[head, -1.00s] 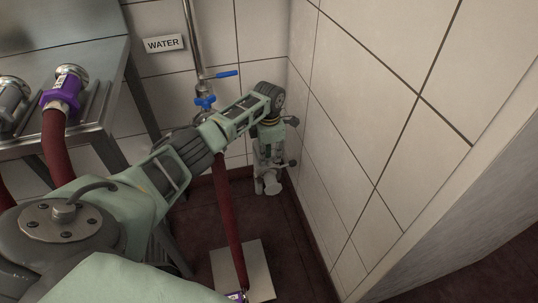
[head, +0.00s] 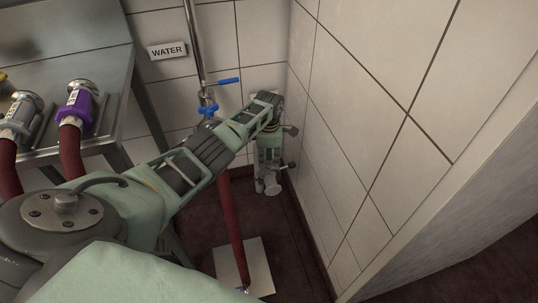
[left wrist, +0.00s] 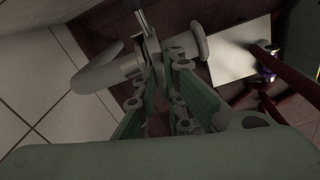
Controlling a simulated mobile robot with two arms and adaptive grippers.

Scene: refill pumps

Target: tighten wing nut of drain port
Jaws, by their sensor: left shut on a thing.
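The drain port (head: 273,188), a pale pipe with a round flange, is low in the tiled corner. It also shows in the left wrist view, with its pipe (left wrist: 98,70) at left and its flange (left wrist: 201,40) at right. My left gripper (head: 266,178) reaches down to it from above. In the left wrist view my left fingertips (left wrist: 164,62) are closed at the joint between pipe and flange, on the wing nut, which the fingers mostly hide. My right gripper is not in view.
A steel table (head: 60,58) with hose couplings, one purple (head: 77,103), stands at left. A red hose (head: 231,228) runs down to a pale floor plate (head: 243,262). A blue-handled valve (head: 208,109) is on the wall pipe. The tiled wall is close on the right.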

